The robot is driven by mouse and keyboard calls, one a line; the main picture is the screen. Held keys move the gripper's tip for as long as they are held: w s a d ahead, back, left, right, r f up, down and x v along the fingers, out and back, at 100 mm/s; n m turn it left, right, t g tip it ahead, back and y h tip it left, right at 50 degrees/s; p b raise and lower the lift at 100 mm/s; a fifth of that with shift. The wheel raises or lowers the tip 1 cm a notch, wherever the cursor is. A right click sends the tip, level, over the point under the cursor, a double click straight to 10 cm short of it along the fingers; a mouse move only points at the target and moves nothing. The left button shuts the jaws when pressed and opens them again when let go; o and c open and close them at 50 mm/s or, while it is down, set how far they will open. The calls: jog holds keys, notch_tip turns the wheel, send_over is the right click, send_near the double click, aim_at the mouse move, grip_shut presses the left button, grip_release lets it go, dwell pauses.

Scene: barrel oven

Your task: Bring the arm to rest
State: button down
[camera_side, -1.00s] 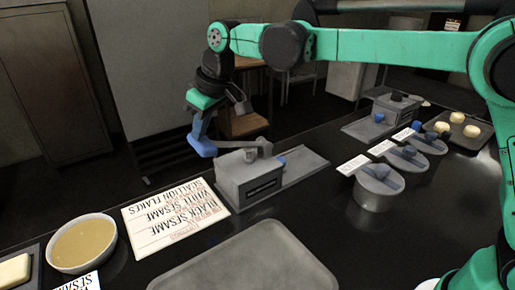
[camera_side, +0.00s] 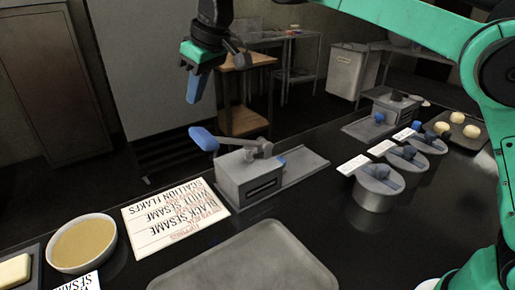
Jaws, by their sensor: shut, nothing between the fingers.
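My gripper (camera_side: 194,86) is at the upper left, pointing down, with blue fingers that are shut and empty. It hangs in the air above and apart from the blue handle (camera_side: 203,138) of a grey box-shaped device (camera_side: 248,179) on the black counter. The handle sticks out to the left from a grey lever on top of the device. My green arm reaches in from the right, across the top of the picture, and part of it is cut off by the upper edge.
On the counter (camera_side: 325,215) are a paper sign (camera_side: 173,217), a bowl (camera_side: 82,243), an empty grey tray (camera_side: 245,265) and several round metal containers, one in front (camera_side: 374,187). A second grey device (camera_side: 397,106) and a tray of pale buns (camera_side: 456,130) stand at the back right.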

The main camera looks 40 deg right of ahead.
jog(key=s+d+f+m+t, duration=0.1)
jog(key=s+d+m+t, duration=0.15)
jog(key=s+d, duration=0.6)
jog(key=s+d+f+m+h, duration=0.2)
jog(key=s+d+f, duration=0.4)
jog(key=s+f, duration=0.3)
jog(key=shift+s+d+f+m+t, duration=0.35)
jog(key=shift+s+m, duration=0.1)
jog(key=shift+m, duration=0.3)
